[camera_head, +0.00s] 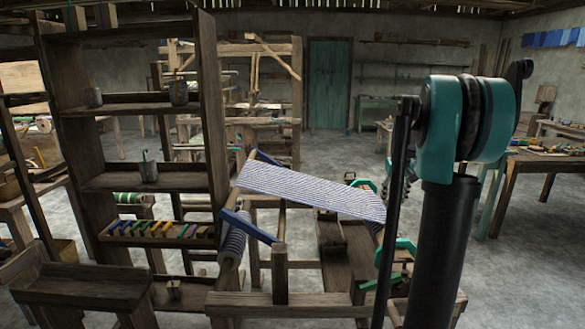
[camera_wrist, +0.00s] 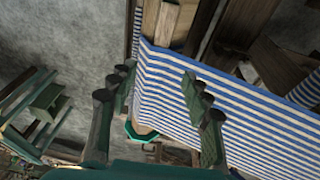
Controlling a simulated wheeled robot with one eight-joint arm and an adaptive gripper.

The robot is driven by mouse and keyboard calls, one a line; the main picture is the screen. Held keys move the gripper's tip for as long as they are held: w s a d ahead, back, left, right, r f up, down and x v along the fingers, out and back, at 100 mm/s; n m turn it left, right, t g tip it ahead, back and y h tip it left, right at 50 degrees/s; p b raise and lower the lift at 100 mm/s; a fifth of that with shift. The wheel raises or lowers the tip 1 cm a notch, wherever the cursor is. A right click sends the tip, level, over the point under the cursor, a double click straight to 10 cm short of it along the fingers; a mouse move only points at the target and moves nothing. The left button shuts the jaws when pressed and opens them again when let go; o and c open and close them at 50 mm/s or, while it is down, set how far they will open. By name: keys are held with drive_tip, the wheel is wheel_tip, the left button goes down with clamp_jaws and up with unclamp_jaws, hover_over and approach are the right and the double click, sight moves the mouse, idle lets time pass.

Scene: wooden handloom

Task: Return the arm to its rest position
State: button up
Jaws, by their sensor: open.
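My arm (camera_head: 465,120) rises at the right of the head view, with a dark column and a teal joint at its top. My gripper (camera_wrist: 157,78) shows in the wrist view with two green and dark fingers spread apart and nothing between them that it holds. Behind and below the fingers is the blue-and-white striped cloth (camera_wrist: 235,115) of the wooden loom. In the head view this cloth (camera_head: 310,190) stretches across the loom, left of my arm. The gripper's fingers cannot be made out clearly in the head view. The wrist view does not show whether the fingers touch the cloth.
A tall wooden shelf (camera_head: 150,111) with tins and coloured spools stands at the left. The loom's wooden beam (camera_head: 320,305) lies in front. A table (camera_head: 545,158) stands at the right. Bare grey floor (camera_head: 530,260) lies at the right, and a teal door (camera_head: 329,85) is at the back.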

drive_tip(key=s+a+f, duration=0.5)
drive_tip(key=s, duration=0.6)
drive_tip(key=s+a+f+t, duration=0.1)
drive_tip(key=s+a+f, duration=0.5)
drive_tip(key=s, duration=0.5)
drive_tip(key=s+a+f, duration=0.6)
drive_tip(key=s, duration=0.5)
drive_tip(key=shift+s+a+f+t+y, duration=0.2)
drive_tip(key=shift+f+t+y, duration=0.1)
drive_tip(key=shift+y, duration=0.1)
